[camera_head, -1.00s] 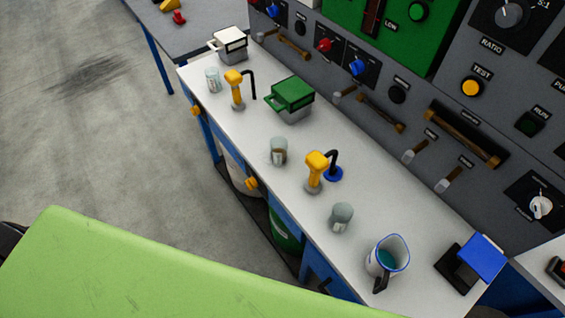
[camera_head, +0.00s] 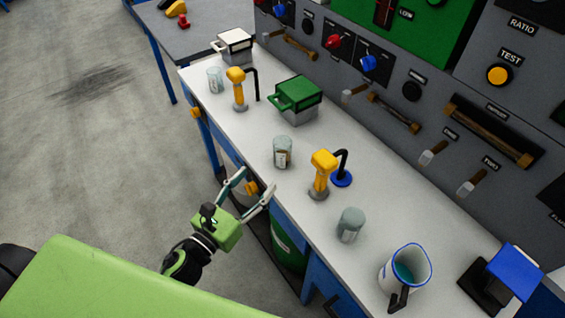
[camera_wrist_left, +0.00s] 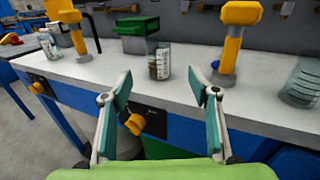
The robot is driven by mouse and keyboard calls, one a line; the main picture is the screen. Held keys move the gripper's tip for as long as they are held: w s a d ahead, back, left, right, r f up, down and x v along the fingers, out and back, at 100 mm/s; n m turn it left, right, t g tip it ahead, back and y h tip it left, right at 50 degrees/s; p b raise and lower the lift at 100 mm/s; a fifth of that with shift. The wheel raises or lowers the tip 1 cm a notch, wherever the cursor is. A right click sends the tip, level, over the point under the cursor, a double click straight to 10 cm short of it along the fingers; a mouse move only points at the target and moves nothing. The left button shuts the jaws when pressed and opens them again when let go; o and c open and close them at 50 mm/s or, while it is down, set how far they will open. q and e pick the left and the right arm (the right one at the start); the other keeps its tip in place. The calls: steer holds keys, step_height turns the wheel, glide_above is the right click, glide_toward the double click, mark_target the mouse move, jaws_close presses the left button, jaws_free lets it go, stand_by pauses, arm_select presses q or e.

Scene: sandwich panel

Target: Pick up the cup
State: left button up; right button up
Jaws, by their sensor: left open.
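Several clear glass cups stand upright on the white counter (camera_head: 235,130). The middle cup (camera_head: 283,153) has a brownish label or contents; it also shows in the left wrist view (camera_wrist_left: 160,63), beyond and between the fingertips. Another cup (camera_head: 350,225) stands nearer to me, and one (camera_head: 214,80) stands at the far end. My left gripper (camera_head: 256,181) is open and empty at the counter's front edge, short of the middle cup and not touching it. Its two spread fingers also show in the left wrist view (camera_wrist_left: 162,76). My right gripper is not visible.
Yellow dispensers (camera_head: 322,172) (camera_head: 237,88) stand beside the cups. A green-lidded box (camera_head: 296,98) is behind. A blue-rimmed pitcher (camera_head: 407,268) with blue liquid stands nearer me. A control panel (camera_head: 440,105) bounds the back.

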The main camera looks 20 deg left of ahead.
mark_target(277, 154)
arm_select(q)
steer(key=shift+m, duration=0.3)
steer(key=x, duration=0.2)
steer(key=p+x, duration=0.1)
steer(key=x, duration=0.5)
steer(key=shift+r+p, duration=0.35)
steer(key=shift+x, duration=2.95)
steer(key=shift+a+f, duration=0.1)
steer(key=c, duration=1.3)
